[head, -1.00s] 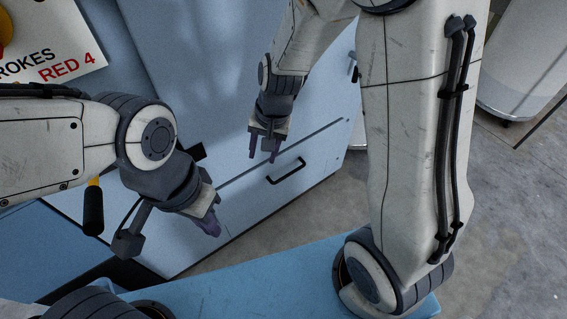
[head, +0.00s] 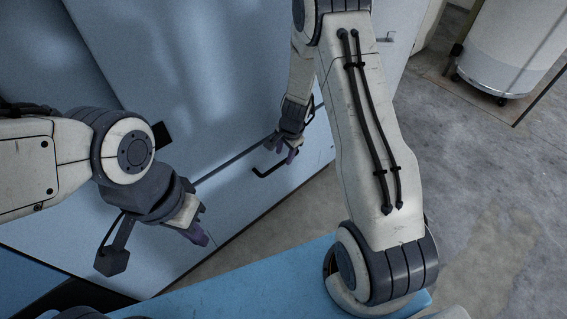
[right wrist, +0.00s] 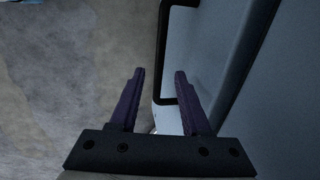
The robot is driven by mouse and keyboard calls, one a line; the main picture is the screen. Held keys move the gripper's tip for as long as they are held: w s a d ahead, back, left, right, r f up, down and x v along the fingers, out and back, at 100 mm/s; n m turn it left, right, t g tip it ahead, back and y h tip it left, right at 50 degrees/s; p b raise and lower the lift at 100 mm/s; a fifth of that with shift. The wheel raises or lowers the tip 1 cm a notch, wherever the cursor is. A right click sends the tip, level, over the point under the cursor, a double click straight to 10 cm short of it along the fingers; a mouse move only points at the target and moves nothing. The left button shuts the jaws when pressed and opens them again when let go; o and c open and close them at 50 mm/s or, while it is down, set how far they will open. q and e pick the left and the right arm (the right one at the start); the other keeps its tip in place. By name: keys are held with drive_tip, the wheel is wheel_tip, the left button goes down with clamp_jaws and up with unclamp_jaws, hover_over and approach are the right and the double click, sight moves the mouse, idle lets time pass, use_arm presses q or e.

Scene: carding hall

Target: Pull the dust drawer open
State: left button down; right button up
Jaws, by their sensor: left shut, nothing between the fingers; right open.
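The dust drawer front (head: 235,205) is a pale blue panel low on the machine, below a dark seam, and looks flush with it. Its black bar handle (head: 266,174) is partly hidden by my right gripper (head: 291,156), which is open at the handle's right part. In the right wrist view the handle (right wrist: 161,75) runs between the two open purple fingers (right wrist: 158,72), nearer the right one. I cannot tell whether a finger touches it. My left gripper (head: 203,238) is shut and empty, left of the handle in the picture.
The blue machine panels (head: 150,60) rise above the drawer. A pale blue surface (head: 240,280), possibly my base, lies in front. A white wheeled drum (head: 510,45) stands at the back right. The grey concrete floor (head: 465,170) is clear at right.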

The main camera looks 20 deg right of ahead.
sight(283, 162)
drive_tip(key=shift+w+a+f+b, duration=0.15)
drive_tip(key=shift+f+b, duration=0.15)
drive_tip(key=shift+f, duration=0.55)
drive_tip(key=shift+w+d+f+b, duration=0.15)
drive_tip(key=shift+f+b, duration=0.1)
drive_tip(key=shift+f, duration=0.6)
drive_tip(key=shift+a, duration=0.1)
clamp_jaws()
